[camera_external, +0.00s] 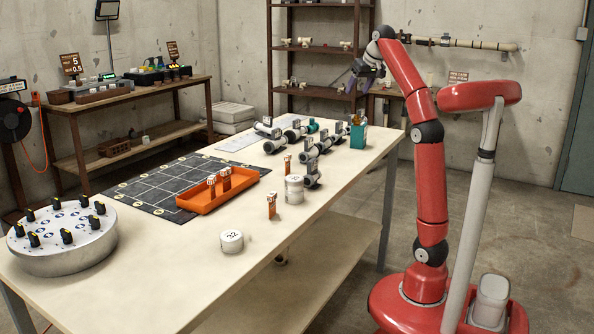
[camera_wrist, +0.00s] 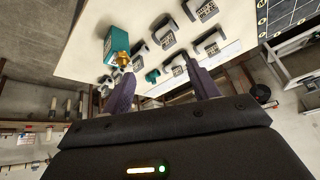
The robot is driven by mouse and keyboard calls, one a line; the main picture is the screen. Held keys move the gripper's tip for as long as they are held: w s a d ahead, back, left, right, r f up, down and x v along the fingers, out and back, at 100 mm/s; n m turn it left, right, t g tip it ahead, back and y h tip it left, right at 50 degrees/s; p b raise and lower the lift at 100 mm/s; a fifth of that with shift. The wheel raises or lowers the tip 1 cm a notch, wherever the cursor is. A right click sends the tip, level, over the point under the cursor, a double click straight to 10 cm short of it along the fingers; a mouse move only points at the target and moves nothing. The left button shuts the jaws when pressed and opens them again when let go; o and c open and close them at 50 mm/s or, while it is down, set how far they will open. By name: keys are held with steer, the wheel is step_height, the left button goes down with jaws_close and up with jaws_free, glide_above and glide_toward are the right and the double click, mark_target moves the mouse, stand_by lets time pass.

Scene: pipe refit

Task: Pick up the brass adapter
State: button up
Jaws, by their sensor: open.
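The brass adapter (camera_wrist: 122,59) is a small gold piece at the end of the teal holder (camera_wrist: 107,43) in the wrist view, just beyond my left fingertip. In the external view the teal holder (camera_external: 358,138) stands at the table's far right corner, with small brownish parts at its top that are too small to tell apart. My gripper (camera_external: 352,84) is raised above and behind that corner. In the wrist view my gripper (camera_wrist: 158,68) has its two purple fingers spread wide, with nothing held between them.
Grey pipe fittings on stands (camera_external: 310,160) line the table beside the holder. An orange tray (camera_external: 207,199), a dark grid mat (camera_external: 150,187), white round pieces (camera_external: 231,241) and a round knob plate (camera_external: 62,245) are nearer. Shelves (camera_external: 320,48) and a wall pipe (camera_external: 475,44) are behind.

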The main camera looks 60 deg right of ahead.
steer(key=w+d+f+m+g+h, duration=0.1)
steer(key=w+d+f+m+h, duration=0.2)
steer(key=d, duration=0.9)
glide_above(357, 116)
steer(key=s+a, duration=0.2)
steer(key=shift+f, duration=2.55)
steer(key=shift+y, duration=0.4)
steer(key=b+x, duration=0.2)
steer(key=x, duration=0.5)
steer(key=shift+d+f, duration=0.2)
steer(key=shift+f, duration=0.2)
steer(key=shift+s, duration=0.1)
steer(key=shift+c, duration=0.3)
steer(key=shift+r, duration=0.1)
steer(key=c, duration=1.2)
steer(key=shift+r, duration=0.15)
